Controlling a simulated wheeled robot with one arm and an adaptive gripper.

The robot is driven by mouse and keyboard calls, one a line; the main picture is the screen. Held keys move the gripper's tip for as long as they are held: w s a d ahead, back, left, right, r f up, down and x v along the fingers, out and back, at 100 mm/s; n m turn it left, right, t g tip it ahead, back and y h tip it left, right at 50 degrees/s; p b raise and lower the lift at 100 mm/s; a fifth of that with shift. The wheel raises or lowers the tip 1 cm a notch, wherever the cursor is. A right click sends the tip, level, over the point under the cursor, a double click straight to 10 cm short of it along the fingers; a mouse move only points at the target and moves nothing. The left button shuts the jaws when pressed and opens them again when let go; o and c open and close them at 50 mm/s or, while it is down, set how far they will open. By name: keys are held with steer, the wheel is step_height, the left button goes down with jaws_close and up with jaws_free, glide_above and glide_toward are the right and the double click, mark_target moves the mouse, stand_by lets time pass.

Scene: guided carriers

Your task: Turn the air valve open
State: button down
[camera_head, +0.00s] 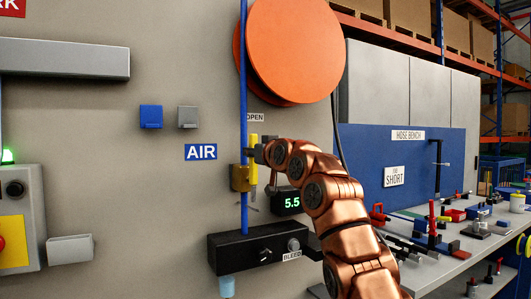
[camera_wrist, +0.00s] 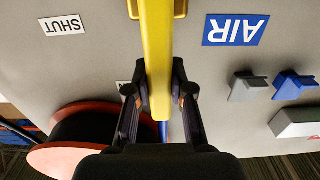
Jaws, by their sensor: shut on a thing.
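The air valve's yellow handle (camera_head: 253,148) stands upright along the blue pipe (camera_head: 243,90), just below the OPEN label (camera_head: 255,117). The yellow valve body (camera_head: 240,178) is on the pipe, right of the blue AIR sign (camera_head: 201,152). My gripper (camera_head: 259,154) is at the handle. In the wrist view, which is upside down, the handle (camera_wrist: 157,45) runs between my two fingers (camera_wrist: 160,100), and they are shut on it near its free end. The SHUT label (camera_wrist: 62,25) is off to one side of the handle. My fingertips are partly hidden in the head view.
An orange hose reel (camera_head: 290,50) hangs just above the handle. A gauge reading 5.5 (camera_head: 288,202) and a black bleed box (camera_head: 258,248) are below. A hose bench (camera_head: 430,265) cluttered with tools stands at right.

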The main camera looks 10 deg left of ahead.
steer(key=shift+a, duration=0.15)
steer(key=c, duration=1)
jaws_free()
steer(key=shift+s+d+r, duration=0.1)
steer(key=shift+d, duration=0.2)
steer(key=v, duration=1.1)
steer(key=shift+s, duration=0.35)
